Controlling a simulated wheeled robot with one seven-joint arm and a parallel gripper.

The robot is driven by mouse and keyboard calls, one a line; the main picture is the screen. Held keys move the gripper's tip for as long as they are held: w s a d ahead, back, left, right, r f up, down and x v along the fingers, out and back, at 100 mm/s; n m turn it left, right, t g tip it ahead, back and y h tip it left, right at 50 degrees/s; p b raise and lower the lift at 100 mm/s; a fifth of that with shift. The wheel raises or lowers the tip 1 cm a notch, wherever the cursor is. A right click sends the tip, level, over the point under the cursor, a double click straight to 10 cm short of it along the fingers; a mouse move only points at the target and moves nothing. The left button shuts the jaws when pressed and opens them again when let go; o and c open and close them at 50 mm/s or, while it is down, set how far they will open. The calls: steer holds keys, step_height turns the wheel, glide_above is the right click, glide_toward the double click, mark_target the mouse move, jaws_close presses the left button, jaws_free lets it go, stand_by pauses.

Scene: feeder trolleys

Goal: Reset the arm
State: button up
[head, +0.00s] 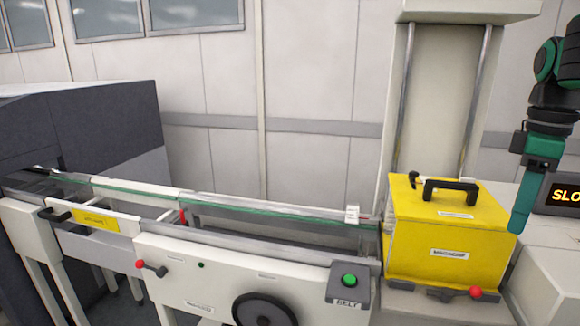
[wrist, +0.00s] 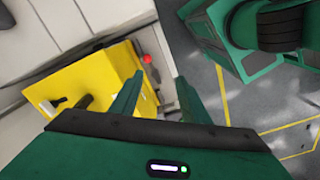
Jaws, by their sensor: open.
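My gripper (head: 522,225) is raised at the right of the head view, its green finger pointing down in front of the right side of the yellow box. In the wrist view my gripper (wrist: 160,98) shows two green fingers spread apart with nothing between them. The arm above it is partly cut off by the right edge of the head view.
A yellow box (head: 410,247) with a black handle (head: 451,190) stands at the conveyor's right end. The conveyor (head: 240,213) runs left to a dark machine (head: 85,130). A green button (head: 349,280) and a handwheel (head: 264,312) are on its front. A lit sign (head: 565,196) stands right.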

steer(key=s+a+f+m, duration=0.1)
steer(key=s+f+m, duration=1.4)
steer(key=f, duration=0.3)
steer(key=shift+s+a+f, duration=0.15)
steer(key=shift+s+a, duration=0.2)
steer(key=shift+s, duration=0.05)
steer(key=shift+w+f, duration=0.2)
steer(key=shift+w, duration=0.45)
steer(key=shift+c, duration=0.7)
